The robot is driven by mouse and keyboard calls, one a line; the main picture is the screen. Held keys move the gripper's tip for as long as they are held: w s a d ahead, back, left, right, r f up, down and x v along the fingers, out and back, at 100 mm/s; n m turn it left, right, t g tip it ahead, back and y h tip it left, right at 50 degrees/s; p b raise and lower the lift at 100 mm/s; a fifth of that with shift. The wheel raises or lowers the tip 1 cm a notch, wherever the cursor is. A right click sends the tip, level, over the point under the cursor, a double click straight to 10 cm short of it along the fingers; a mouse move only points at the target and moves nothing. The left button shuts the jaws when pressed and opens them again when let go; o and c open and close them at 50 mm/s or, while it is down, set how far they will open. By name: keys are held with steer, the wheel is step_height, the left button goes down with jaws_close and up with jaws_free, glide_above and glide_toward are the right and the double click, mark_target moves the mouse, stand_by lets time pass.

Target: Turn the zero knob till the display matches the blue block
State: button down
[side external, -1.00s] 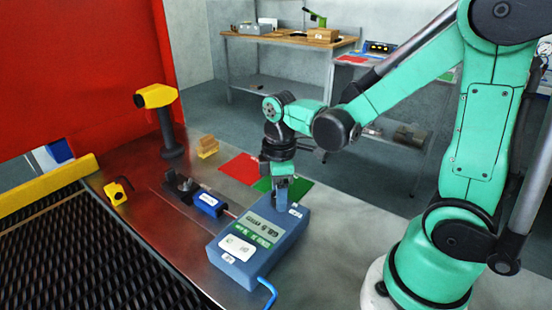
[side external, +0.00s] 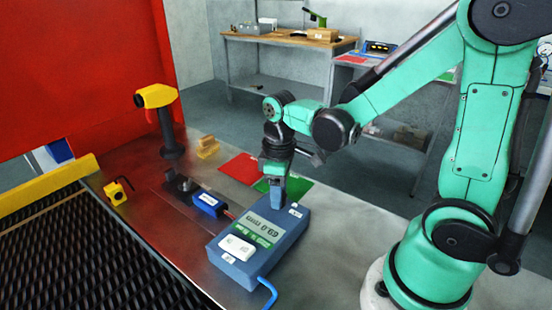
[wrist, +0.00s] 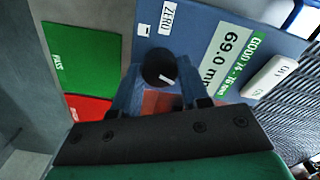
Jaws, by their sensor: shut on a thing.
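The blue-grey gauge box (side external: 230,268) stands on the metal table, its display (side external: 265,229) facing up. In the wrist view the display (wrist: 228,58) reads 69.0, with the unit partly cut off. The zero knob (wrist: 158,68) is black and round with a white mark, near a ZERO label. My gripper (wrist: 158,82) is shut around it from above; in the side view my gripper (side external: 278,198) hides the knob at the box's far corner. The blue block (side external: 209,203) lies on the table left of the box; its label is too small to read.
A white switch (wrist: 270,78) is on the box. Green (side external: 291,187) and red (side external: 240,167) mats lie behind. A yellow-black scanner (side external: 160,105) on a stand, a small yellow part (side external: 117,192) and the mesh belt (side external: 85,255) are at left. A blue cable (side external: 268,291) leaves the box.

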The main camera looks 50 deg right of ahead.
steer(key=m, duration=0.3)
steer(key=shift+m, duration=2.2)
steer(key=shift+c, duration=2.2)
jaws_free()
steer(key=shift+r, duration=2.85)
